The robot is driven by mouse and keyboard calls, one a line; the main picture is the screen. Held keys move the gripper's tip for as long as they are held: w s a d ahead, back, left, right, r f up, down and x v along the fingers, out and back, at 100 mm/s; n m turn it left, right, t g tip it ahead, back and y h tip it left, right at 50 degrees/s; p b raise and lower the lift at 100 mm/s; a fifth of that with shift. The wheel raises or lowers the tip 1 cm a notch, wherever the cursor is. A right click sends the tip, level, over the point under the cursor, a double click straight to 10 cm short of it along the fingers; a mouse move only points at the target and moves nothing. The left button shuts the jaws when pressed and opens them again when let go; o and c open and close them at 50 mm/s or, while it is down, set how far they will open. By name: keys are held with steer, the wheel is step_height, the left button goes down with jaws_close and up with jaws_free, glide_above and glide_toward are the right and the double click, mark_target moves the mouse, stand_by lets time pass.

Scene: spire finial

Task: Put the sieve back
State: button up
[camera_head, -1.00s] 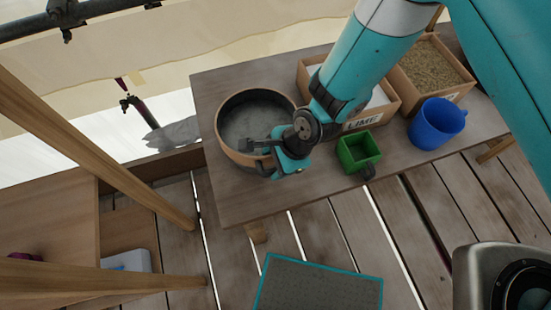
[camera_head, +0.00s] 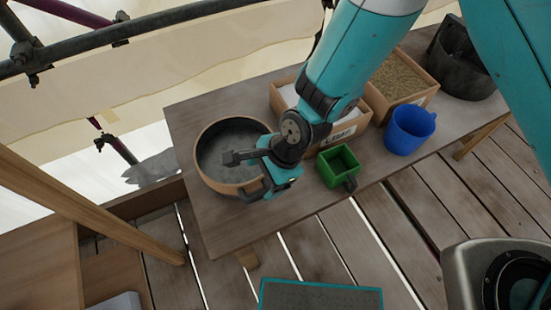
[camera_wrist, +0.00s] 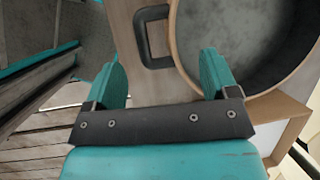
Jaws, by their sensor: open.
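A round vessel with a tan wooden rim and a grey inside (camera_head: 205,170), probably the sieve, sits at the left end of the wooden bench (camera_head: 222,230). I cannot tell whether its grey inside is mesh. Its dark loop handle (camera_wrist: 145,45) shows in the wrist view, sticking out from the rim. My gripper (camera_head: 275,185) is over the near right side of the vessel. In the wrist view my gripper (camera_wrist: 162,68) is open and empty, with the handle ahead between the fingertips. The arm hides part of the vessel in the head view.
A green scoop (camera_head: 337,163), a box labelled LIME (camera_head: 345,134), a box of sand (camera_head: 399,82), a blue mug (camera_head: 410,130) and a dark bucket (camera_head: 463,70) stand along the bench. A teal-edged grey panel (camera_head: 320,296) is below. Scaffold poles (camera_head: 120,30) cross behind.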

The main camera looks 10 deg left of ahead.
steer(key=v, duration=0.7)
steer(key=shift+d+r+b, duration=0.2)
steer(key=shift+r+b, duration=0.1)
steer(key=shift+r, duration=0.05)
steer(key=d+r+n, duration=0.7)
steer(key=r, duration=0.5)
steer(key=s+d+r+n+t, duration=0.1)
steer(key=s+d+r+n, duration=0.5)
steer(key=d+r+n, duration=0.3)
steer(key=shift+s+d+n, duration=0.3)
steer(key=shift+d+n, duration=0.45)
steer(key=shift+n, duration=0.35)
steer(key=shift+r, duration=0.15)
